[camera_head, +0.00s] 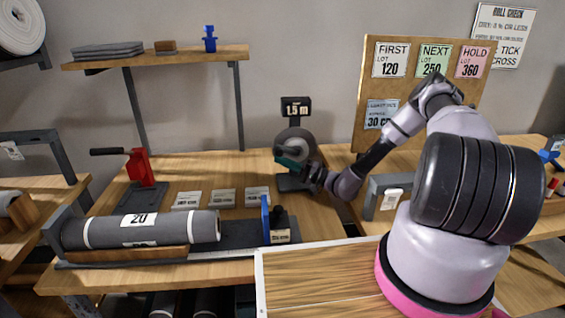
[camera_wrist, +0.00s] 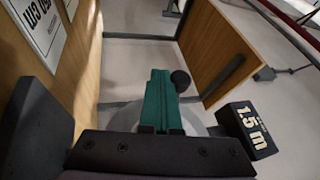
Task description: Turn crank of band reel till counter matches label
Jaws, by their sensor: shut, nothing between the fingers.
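The band reel (camera_head: 308,141) is a grey disc on a dark stand at the back of the middle table. Its counter (camera_head: 296,107) above it reads 1.5 m; the counter also shows in the wrist view (camera_wrist: 248,130). My gripper (camera_head: 284,157) is in front of the reel, its green fingers shut and empty. In the wrist view the fingers (camera_wrist: 160,74) point away over the grey disc, which they partly hide. A round black knob (camera_wrist: 181,80), apparently the crank's, sits just right of the fingertips; I cannot tell whether they touch. Which label belongs to the reel is unclear.
A grey roll (camera_head: 180,230) marked 20 lies in a cradle at the front left. A red lever device (camera_head: 140,168) stands behind it. Three small cards (camera_head: 223,198) lie on the table. A notice board (camera_head: 368,70) stands behind my arm.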

